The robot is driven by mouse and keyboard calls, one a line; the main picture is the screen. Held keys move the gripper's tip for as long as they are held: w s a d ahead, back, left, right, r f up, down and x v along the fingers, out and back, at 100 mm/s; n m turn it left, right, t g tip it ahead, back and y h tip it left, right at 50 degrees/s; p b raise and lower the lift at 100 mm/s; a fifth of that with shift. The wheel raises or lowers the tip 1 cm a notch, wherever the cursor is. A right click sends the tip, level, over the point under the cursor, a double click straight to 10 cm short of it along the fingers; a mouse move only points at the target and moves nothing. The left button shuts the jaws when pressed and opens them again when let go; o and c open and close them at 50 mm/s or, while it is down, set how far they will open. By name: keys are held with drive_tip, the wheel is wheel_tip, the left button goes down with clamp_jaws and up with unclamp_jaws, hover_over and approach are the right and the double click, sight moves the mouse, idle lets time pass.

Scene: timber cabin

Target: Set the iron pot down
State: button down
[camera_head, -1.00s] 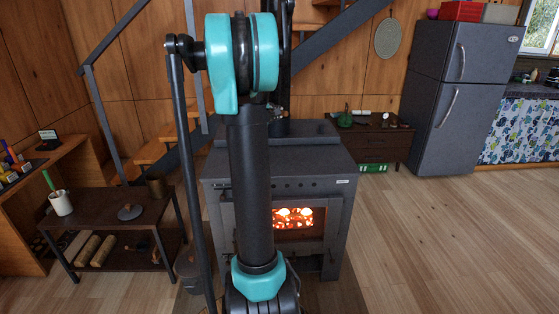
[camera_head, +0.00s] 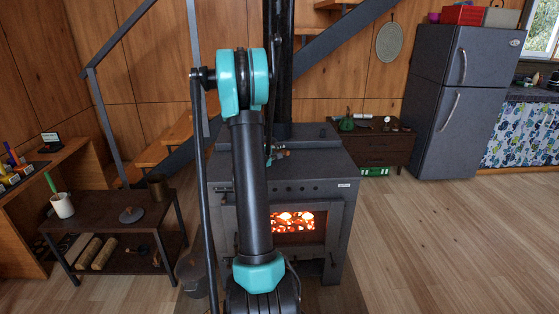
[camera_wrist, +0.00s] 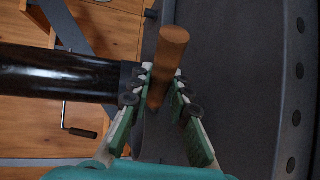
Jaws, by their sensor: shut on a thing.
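My gripper (camera_wrist: 164,95) is shut on a brown wooden handle (camera_wrist: 170,50), which looks like the iron pot's handle. The handle sticks up between the two green-and-grey fingers and leans in the wrist view. I cannot make out the pot's body in either view. The stove (camera_head: 325,180) stands under my gripper, and its dark top also shows in the wrist view (camera_wrist: 235,80). In the head view, my gripper (camera_head: 279,153) is mostly hidden behind my arm, over the stove top. I cannot tell whether the held thing touches the stove.
The black stovepipe (camera_wrist: 60,75) rises close to my gripper. A fire burns behind the stove's window (camera_head: 294,222). A low bench (camera_head: 95,210) at left holds a white cup (camera_head: 62,205), a dark can (camera_head: 157,188) and a grey lid-like disc (camera_head: 131,215). The floor at right is clear.

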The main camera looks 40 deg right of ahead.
drive_tip(key=shift+f, duration=2)
drive_tip(key=c, duration=1.4)
unclamp_jaws()
drive_tip(key=shift+c, duration=0.2)
drive_tip(key=s+a+f+m+y, duration=0.1)
drive_tip(key=s+a+y, duration=0.3)
drive_tip(key=s+a, duration=0.5)
drive_tip(key=s+a+f+m+g+y, duration=0.1)
drive_tip(key=s+a+y, duration=0.4)
drive_tip(key=a, duration=1.5)
drive_tip(key=s+a+f+m+g+y, duration=0.1)
drive_tip(key=s+a+y, duration=0.4)
drive_tip(key=s+a, duration=0.9)
drive_tip(key=f+m, duration=0.1)
drive_tip(key=m, duration=0.1)
drive_tip(key=shift+s+a+f+m, duration=0.2)
drive_tip(key=shift+f+m, duration=0.1)
drive_tip(key=shift+f, duration=0.05)
